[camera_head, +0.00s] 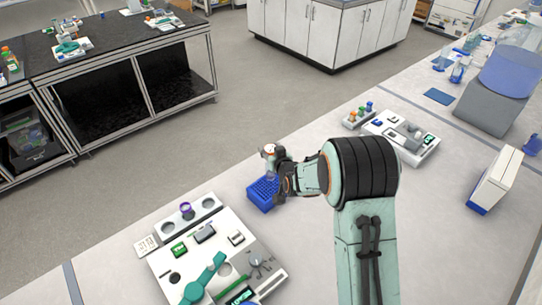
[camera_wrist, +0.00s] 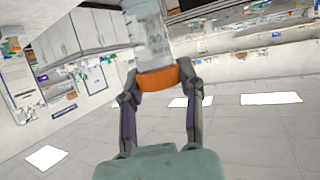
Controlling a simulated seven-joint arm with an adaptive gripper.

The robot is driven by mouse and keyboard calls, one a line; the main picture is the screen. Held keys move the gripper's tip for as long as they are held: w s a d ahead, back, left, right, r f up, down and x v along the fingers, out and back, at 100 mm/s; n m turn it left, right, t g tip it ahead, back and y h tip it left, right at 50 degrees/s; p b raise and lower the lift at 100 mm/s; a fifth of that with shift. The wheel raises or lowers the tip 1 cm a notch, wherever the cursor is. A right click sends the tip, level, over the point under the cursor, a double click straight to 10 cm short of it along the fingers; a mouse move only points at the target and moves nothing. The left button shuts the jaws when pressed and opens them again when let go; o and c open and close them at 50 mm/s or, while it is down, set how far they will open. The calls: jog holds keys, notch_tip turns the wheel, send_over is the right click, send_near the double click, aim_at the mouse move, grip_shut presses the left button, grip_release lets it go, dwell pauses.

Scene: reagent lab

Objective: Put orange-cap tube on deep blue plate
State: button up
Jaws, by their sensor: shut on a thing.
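My gripper (camera_wrist: 160,84) is shut on the orange-cap tube (camera_wrist: 157,79), with its fingers on either side of the orange cap. In the wrist view the clear tube body with printed marks runs up out of the picture. In the head view my gripper (camera_head: 272,172) is over a blue rack (camera_head: 262,194) with a grid of holes. The tube is small there and partly covered by my gripper. A flat deep blue plate (camera_head: 439,96) lies on the bench far to the upper right, well apart from my gripper.
A white tray with instruments (camera_head: 218,240) and a purple item in a holder (camera_head: 187,209) are at the lower left. A small rack with coloured caps (camera_head: 360,115) and a scale-like device (camera_head: 402,136) stand right of my gripper. A white box (camera_head: 497,180) stands farther right.

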jog(key=shift+f, duration=1.5)
jog(key=shift+f, duration=0.2)
jog(key=o, duration=0.8)
jog(key=shift+c, duration=0.2)
jog(key=shift+r, duration=0.15)
